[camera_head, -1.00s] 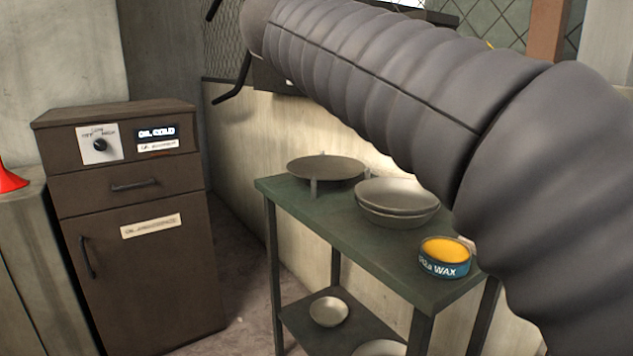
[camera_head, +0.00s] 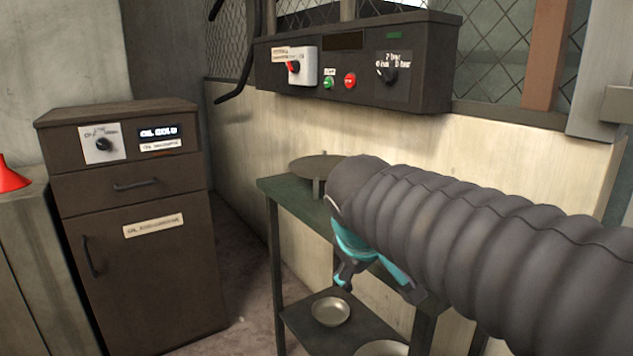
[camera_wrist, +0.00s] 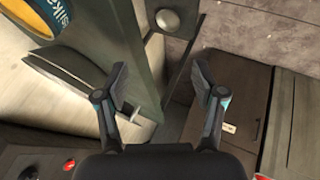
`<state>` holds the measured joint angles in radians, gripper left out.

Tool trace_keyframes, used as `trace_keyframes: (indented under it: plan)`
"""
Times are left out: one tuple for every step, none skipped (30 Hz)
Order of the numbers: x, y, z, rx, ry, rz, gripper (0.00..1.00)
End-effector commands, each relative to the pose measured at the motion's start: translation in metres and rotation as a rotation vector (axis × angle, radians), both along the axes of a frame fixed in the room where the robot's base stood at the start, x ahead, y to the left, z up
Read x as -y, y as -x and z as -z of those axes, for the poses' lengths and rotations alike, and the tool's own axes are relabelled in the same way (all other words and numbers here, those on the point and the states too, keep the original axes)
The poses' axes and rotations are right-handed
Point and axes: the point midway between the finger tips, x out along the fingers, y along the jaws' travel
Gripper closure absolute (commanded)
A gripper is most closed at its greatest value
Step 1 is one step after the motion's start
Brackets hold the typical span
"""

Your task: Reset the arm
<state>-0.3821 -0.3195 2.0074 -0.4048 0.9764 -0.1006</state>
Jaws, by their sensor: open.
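My gripper (camera_head: 375,272) is in front of the green table (camera_head: 285,190) in the head view, teal fingers pointing down past its front edge. In the wrist view my gripper (camera_wrist: 160,92) is open, with its two fingers apart and nothing between them. My ribbed dark arm comes in from the right in the head view and hides most of the tabletop.
A round plate on a stand (camera_head: 316,165) is at the table's back left. A bowl (camera_head: 331,311) sits on the lower shelf. A brown cabinet (camera_head: 140,240) stands left. A control box (camera_head: 360,65) hangs behind. The wax tin (camera_wrist: 40,15) shows in the wrist view.

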Motion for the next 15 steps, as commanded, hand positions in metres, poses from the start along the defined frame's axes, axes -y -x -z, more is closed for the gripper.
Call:
trace_keyframes:
  plan:
    - [0.011,0.023,0.022,-0.033,-0.076,0.062,0.31]
    - [0.015,0.037,0.034,-0.052,-0.120,0.098,0.31]
    - [0.021,0.054,0.050,-0.074,-0.180,0.149,0.31]
    - [0.025,0.067,0.062,-0.090,-0.222,0.187,0.31]
    - [0.029,0.080,0.072,-0.104,-0.262,0.225,0.31]
    - [0.034,0.096,0.086,-0.119,-0.310,0.272,0.31]
    - [0.038,0.107,0.094,-0.126,-0.341,0.304,0.31]
    - [0.042,0.117,0.102,-0.132,-0.368,0.333,0.31]
    - [0.046,0.130,0.112,-0.138,-0.397,0.367,0.31]
    - [0.050,0.138,0.117,-0.139,-0.415,0.390,0.31]
    - [0.054,0.145,0.121,-0.137,-0.426,0.411,0.31]
    - [0.060,0.152,0.124,-0.129,-0.436,0.435,0.31]
    - [0.064,0.156,0.124,-0.118,-0.439,0.449,0.31]
    - [0.068,0.158,0.123,-0.104,-0.442,0.462,0.31]
    - [0.073,0.159,0.119,-0.084,-0.447,0.476,0.31]
